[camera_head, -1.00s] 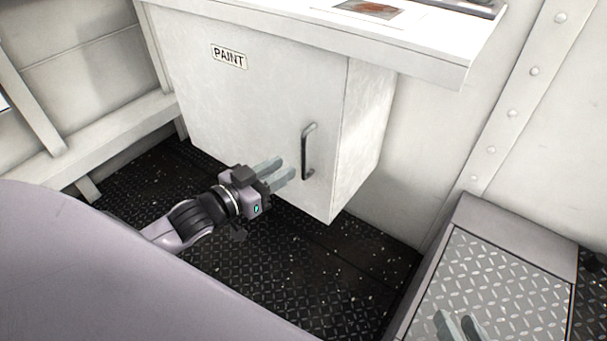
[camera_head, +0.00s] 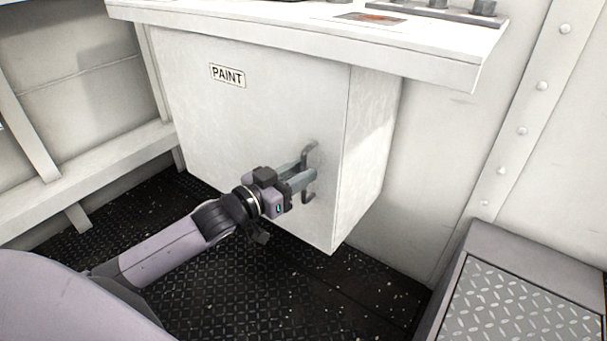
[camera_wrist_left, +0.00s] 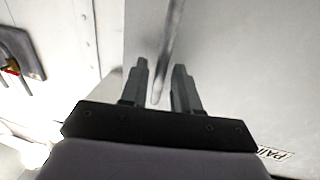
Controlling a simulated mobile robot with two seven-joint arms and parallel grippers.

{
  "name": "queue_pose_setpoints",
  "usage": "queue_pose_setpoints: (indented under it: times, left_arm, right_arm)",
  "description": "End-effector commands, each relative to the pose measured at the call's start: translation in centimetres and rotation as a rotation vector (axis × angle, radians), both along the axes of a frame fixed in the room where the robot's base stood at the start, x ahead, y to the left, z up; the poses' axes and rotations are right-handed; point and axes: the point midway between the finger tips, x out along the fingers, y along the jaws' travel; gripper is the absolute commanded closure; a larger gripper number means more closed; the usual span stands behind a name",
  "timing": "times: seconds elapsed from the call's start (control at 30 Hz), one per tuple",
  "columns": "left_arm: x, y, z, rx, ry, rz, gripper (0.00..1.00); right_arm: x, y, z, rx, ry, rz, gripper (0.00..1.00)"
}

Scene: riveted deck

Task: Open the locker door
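The white locker door (camera_head: 235,120) with a "PAINT" label (camera_head: 227,76) faces me and looks shut. Its dark bar handle (camera_head: 306,193) stands upright near the door's right edge. My left gripper (camera_head: 309,170) is at the handle with its fingers open. In the left wrist view the handle (camera_wrist_left: 171,50) runs between the two spread fingertips (camera_wrist_left: 160,75), with gaps showing beside it. The fingers cover part of the handle in the head view. My right gripper is not in view.
A white counter (camera_head: 300,35) overhangs the locker, with a picture and dark fittings on top. A grey box with a tread-plate top (camera_head: 515,305) stands at the lower right. Dark tread-plate floor (camera_head: 260,290) lies below the locker. A ledge (camera_head: 90,185) runs along the left wall.

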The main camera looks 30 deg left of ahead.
Motion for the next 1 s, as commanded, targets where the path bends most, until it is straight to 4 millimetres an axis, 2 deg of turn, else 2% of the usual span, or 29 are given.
queue_pose_setpoints:
  times: [0.2,0.53,0.57,0.63,0.67,1.0]
  left_arm:
    - [1.22,-0.43,-0.05,0.000,0.000,0.000,0.69]
    - [1.39,-0.48,-0.02,0.000,0.001,0.000,0.69]
    - [1.39,-0.48,-0.02,0.000,0.001,0.000,0.73]
    - [1.39,-0.48,-0.02,0.000,0.001,0.000,0.95]
    - [1.39,-0.48,-0.01,0.000,0.001,0.000,1.00]
    - [0.82,-0.21,0.08,0.002,0.002,-0.008,1.00]
  right_arm:
    - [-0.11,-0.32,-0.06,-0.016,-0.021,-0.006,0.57]
    - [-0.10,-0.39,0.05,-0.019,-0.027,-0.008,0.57]
    - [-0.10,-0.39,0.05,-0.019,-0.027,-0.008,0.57]
    - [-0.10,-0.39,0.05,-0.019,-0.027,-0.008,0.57]
    - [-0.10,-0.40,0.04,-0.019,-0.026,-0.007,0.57]
    - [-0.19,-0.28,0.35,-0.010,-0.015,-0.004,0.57]
